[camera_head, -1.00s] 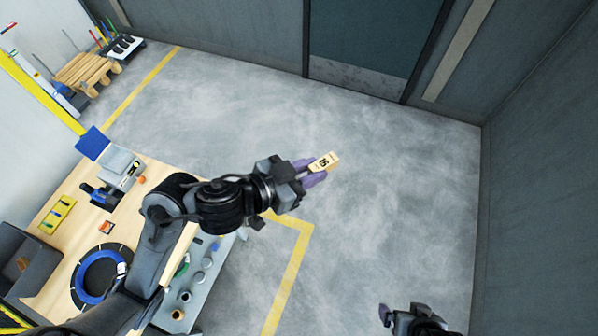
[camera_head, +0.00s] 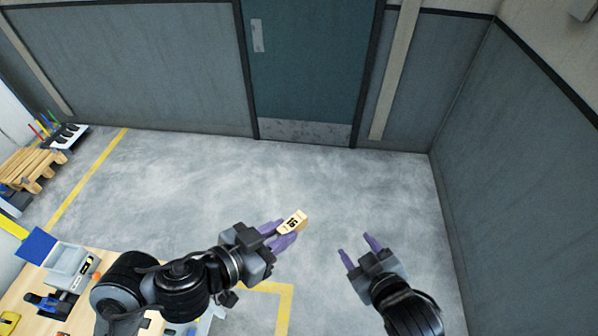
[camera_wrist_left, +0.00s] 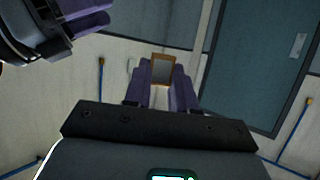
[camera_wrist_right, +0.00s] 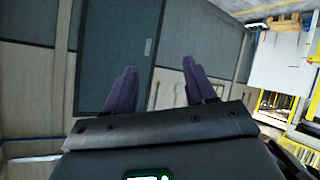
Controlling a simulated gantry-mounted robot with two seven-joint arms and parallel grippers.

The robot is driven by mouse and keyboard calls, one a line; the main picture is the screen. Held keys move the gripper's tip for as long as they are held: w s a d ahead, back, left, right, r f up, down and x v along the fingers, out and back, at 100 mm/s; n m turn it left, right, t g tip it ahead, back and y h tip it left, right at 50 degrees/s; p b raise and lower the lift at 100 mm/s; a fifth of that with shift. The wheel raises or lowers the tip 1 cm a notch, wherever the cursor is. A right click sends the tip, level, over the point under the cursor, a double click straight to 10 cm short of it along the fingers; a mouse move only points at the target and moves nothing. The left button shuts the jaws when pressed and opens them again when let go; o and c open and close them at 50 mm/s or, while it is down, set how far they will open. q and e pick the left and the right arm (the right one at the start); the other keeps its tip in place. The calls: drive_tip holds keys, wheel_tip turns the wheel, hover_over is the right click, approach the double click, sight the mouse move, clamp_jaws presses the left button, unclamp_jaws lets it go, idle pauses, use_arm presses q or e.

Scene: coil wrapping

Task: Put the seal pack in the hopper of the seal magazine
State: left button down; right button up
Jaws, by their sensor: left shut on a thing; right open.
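My left gripper (camera_head: 284,234) is shut on a small tan seal pack (camera_head: 293,222) with a dark printed number, held in the air over the floor. In the left wrist view the seal pack (camera_wrist_left: 162,69) sits between the purple fingertips, its face grey with a tan border. My right gripper (camera_head: 360,253) is open and empty, a little right of the pack and apart from it. Its spread fingers show in the right wrist view (camera_wrist_right: 156,82). A grey boxy unit with a blue panel (camera_head: 72,266) stands on the bench at left; I cannot tell if it is the seal magazine.
The wooden bench (camera_head: 98,319) is at the lower left, mostly cut off or behind my left arm. A wooden pallet (camera_head: 36,167) lies farther back at left. Open concrete floor (camera_head: 200,185) stretches to grey walls and a door (camera_head: 308,65).

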drive_tip(key=w+a+r+n+y, duration=0.1)
drive_tip(key=a+r+n+y, duration=0.5)
drive_tip(key=a+r, duration=0.4)
drive_tip(key=w+a+r+n+y, duration=0.1)
drive_tip(key=a+r+n+y, duration=0.3)
drive_tip(key=a+r+n, duration=0.6)
drive_tip(key=s+a+r+n+g, duration=0.9)
drive_tip(key=s+a+n+g, duration=0.15)
drive_tip(key=n, duration=0.45)
drive_tip(key=m+h, duration=1.1)
drive_tip(key=h, duration=0.3)
hover_over(300, 213)
wheel_tip(300, 213, down, 10)
drive_tip(key=shift+g, duration=0.35)
wheel_tip(300, 213, down, 11)
drive_tip(key=shift+f, duration=0.15)
